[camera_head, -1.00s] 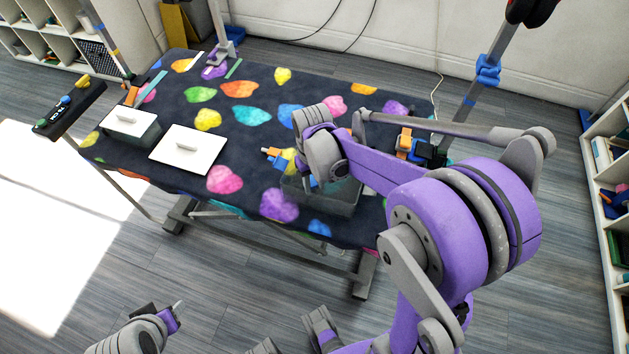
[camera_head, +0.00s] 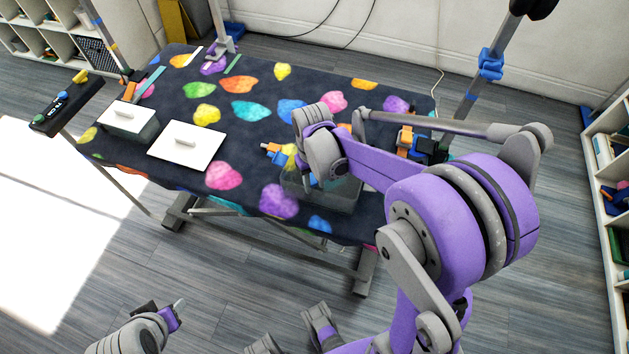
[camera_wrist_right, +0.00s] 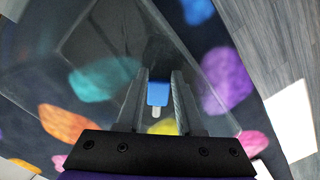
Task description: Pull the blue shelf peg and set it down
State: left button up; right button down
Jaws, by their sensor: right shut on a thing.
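The blue shelf peg (camera_wrist_right: 157,94), a blue block with a pale pin, sits between the two fingers of my right gripper (camera_wrist_right: 158,78) in the right wrist view. The gripper is shut on it. In the head view my right gripper (camera_head: 312,181) is mostly hidden behind its own wrist, low over a clear grey bin (camera_head: 345,196) at the table's front edge. Whether the peg touches the bin cannot be told. My left gripper (camera_head: 174,316) is at the bottom left, away from the table; its jaw opening is unclear.
The dark table (camera_head: 245,180) has colourful patches. A white-lidded box (camera_head: 128,118) and a flat white lid (camera_head: 187,146) lie on its left. An orange and blue item (camera_head: 274,153) lies left of my right wrist. Posts with clamps (camera_head: 490,65) stand at the corners.

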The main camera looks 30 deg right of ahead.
jog(key=shift+f, duration=0.2)
dwell(0.3)
jog(key=shift+c, duration=2.3)
grip_release()
notch_tip(320, 180, up, 11)
jog(key=p, duration=0.1)
jog(key=shift+w, duration=0.3)
jog(key=s+a+r+t+p, duration=0.1)
jog(key=s+a+t+p, duration=0.1)
jog(key=s, duration=0.4)
jog(key=s+a+r+n+t+p, duration=0.1)
jog(key=s+a+t+p, duration=0.2)
jog(key=s, duration=0.3)
jog(key=shift+s+a+r+t, duration=0.3)
jog(key=shift+a+t, duration=0.2)
jog(key=shift+a, duration=0.3)
